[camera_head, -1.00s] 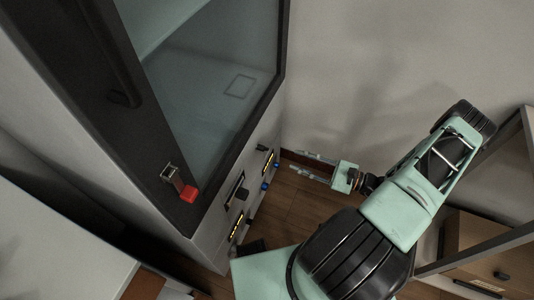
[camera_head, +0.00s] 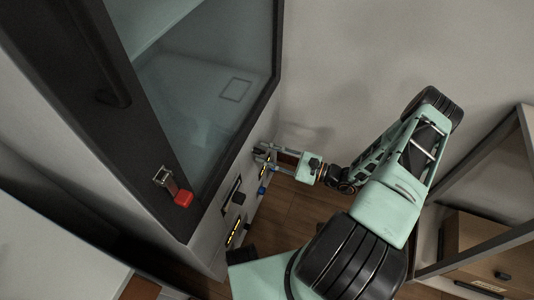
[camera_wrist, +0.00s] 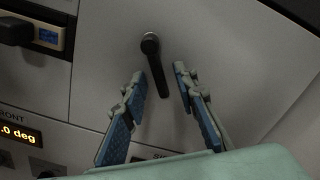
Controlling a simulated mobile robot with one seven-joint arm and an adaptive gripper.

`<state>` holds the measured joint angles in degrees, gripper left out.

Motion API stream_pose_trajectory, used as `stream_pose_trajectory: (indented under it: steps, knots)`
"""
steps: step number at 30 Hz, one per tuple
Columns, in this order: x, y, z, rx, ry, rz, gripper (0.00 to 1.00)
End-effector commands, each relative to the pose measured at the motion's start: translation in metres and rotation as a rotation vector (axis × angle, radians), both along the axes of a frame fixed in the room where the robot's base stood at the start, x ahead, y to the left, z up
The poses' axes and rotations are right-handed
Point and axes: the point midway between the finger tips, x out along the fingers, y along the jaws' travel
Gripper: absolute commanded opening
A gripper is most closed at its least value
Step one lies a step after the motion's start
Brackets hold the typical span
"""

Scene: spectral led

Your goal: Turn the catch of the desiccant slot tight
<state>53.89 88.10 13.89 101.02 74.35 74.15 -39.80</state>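The catch (camera_wrist: 155,65) is a dark lever on a round pivot on the grey cabinet panel, in the upper middle of the wrist view. Its arm hangs down, tilted slightly to the right. My gripper (camera_wrist: 158,78) is open, with one blue-padded finger on each side of the lever; I cannot see contact. In the head view my gripper (camera_head: 262,153) is at the cabinet's lower right front, and it hides the catch there. A label below the lever is partly covered by my gripper, so I cannot read the slot's name.
A dark knob with a small blue display (camera_wrist: 48,36) is at the wrist view's upper left. An amber readout (camera_wrist: 20,132) is below it. A red block (camera_head: 183,198) is on the cabinet's dark door frame. A shelf unit (camera_head: 480,245) stands at the right.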

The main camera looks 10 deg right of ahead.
Motion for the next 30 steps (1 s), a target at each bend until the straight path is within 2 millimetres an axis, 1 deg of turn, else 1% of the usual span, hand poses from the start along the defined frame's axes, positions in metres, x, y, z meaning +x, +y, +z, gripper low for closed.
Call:
stream_pose_trajectory:
  steps: [2,3,10,22,30]
  knots:
    - [-0.0001,0.0,0.0001,0.0,0.0,0.0,0.27]
    - [-0.0002,-0.0001,0.0001,0.0,0.0,0.0,0.25]
    - [-0.0003,-0.0002,0.0,0.0,0.0,0.0,0.0]
    - [-0.0013,0.0002,-0.0009,0.016,0.022,0.0,0.0]
    - [-0.0056,0.0032,-0.0043,0.099,0.138,-0.001,0.0]
